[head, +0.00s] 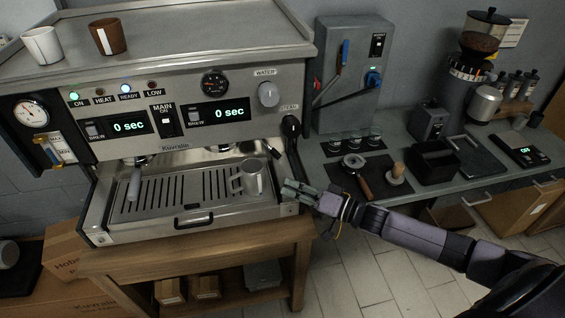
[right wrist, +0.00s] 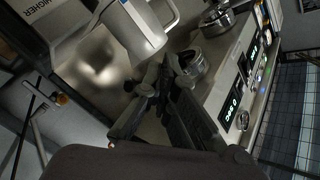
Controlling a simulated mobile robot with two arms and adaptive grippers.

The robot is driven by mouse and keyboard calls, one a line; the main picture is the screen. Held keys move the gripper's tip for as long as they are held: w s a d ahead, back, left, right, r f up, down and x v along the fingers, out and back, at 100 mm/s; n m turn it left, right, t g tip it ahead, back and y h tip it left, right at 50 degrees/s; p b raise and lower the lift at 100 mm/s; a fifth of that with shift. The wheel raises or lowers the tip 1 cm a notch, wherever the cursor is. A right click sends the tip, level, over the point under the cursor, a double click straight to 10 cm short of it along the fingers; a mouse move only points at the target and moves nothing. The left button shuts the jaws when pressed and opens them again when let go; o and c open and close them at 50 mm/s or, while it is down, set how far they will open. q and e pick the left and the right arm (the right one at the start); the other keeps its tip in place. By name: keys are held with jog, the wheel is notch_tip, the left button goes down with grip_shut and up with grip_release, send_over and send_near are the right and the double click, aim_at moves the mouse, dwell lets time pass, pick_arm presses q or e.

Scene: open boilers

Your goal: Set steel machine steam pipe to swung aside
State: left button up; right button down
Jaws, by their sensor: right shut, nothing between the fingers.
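The steel espresso machine (head: 185,130) stands at the left of the head view. Its black steam control (head: 291,128) is at the right end of the front, under the STEAM label. A dark, slim pipe-like part (head: 296,160) runs down below it; I cannot tell its exact angle or its lower end. My right gripper (head: 289,190) is shut and empty, just right of the drip tray and near that part. In the right wrist view its fingers (right wrist: 150,98) are together near the machine; contact with the pipe cannot be made out. My left gripper is not in view.
A metal jug (head: 252,179) stands on the drip tray's right side; it is large in the right wrist view (right wrist: 139,38). A portafilter (head: 355,166) and tamper (head: 397,173) lie on the right counter.

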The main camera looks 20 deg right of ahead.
jog(key=s+a+r+n+t+h, duration=0.1)
jog(key=s+a+n+t+h, duration=0.3)
jog(key=n, duration=1.4)
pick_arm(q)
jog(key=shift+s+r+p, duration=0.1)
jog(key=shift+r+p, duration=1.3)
pick_arm(e)
jog(key=w+d+r+n+h, duration=0.1)
jog(key=w+n, duration=0.5)
jog(key=w, duration=0.6)
jog(key=shift+d+r+g, duration=0.4)
jog(key=shift+d+r, duration=0.05)
